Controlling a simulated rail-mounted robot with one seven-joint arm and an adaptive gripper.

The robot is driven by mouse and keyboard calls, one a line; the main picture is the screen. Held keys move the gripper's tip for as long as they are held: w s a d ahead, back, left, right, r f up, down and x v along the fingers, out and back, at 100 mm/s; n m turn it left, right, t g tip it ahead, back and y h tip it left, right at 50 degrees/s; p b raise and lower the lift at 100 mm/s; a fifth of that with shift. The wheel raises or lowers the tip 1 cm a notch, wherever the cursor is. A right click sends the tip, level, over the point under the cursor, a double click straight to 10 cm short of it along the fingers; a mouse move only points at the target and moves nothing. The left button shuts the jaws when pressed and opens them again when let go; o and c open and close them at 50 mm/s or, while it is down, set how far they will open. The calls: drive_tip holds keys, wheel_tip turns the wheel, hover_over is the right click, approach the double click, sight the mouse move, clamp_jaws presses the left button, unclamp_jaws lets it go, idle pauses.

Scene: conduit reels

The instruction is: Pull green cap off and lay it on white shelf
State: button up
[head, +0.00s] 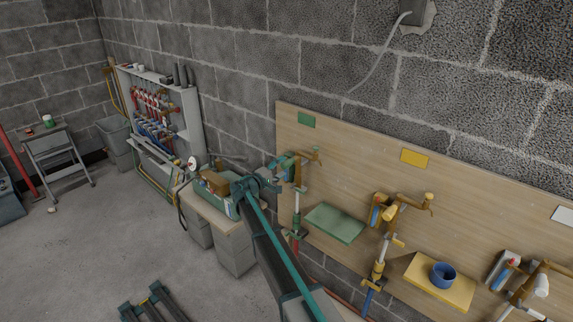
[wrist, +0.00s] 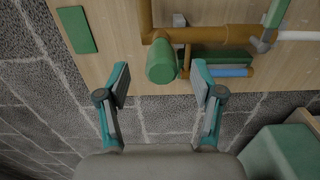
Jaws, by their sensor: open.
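The green cap (wrist: 162,60) sits on the end of a brown pipe on the wooden board, in the wrist view. My gripper (wrist: 161,72) is open, with one teal finger on each side of the cap. Gaps show between the fingers and the cap, and nothing is held. In the head view my gripper (head: 277,178) is at the left part of the board, by the green-marked station, and I cannot clearly make out the cap there. A pale edge (head: 530,313) at the bottom right may be the white shelf, mostly out of frame.
A green shelf (head: 335,222) and a yellow shelf (head: 425,287) with a blue cup (head: 443,274) jut from the board. Pipes with a yellow cap (head: 389,213) and a white cap (head: 541,286) stick out further right. A workbench (head: 215,209) stands left of my gripper.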

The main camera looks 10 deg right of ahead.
sight(283, 166)
drive_tip(key=shift+b+x, duration=0.4)
drive_tip(key=shift+x, duration=0.85)
drive_tip(key=shift+f, duration=0.1)
drive_tip(key=shift+b, duration=1)
idle(0.3)
clamp_jaws()
drive_tip(key=shift+a, duration=0.15)
idle(0.3)
drive_tip(key=shift+b+v, duration=0.95)
drive_tip(key=shift+v, duration=1.95)
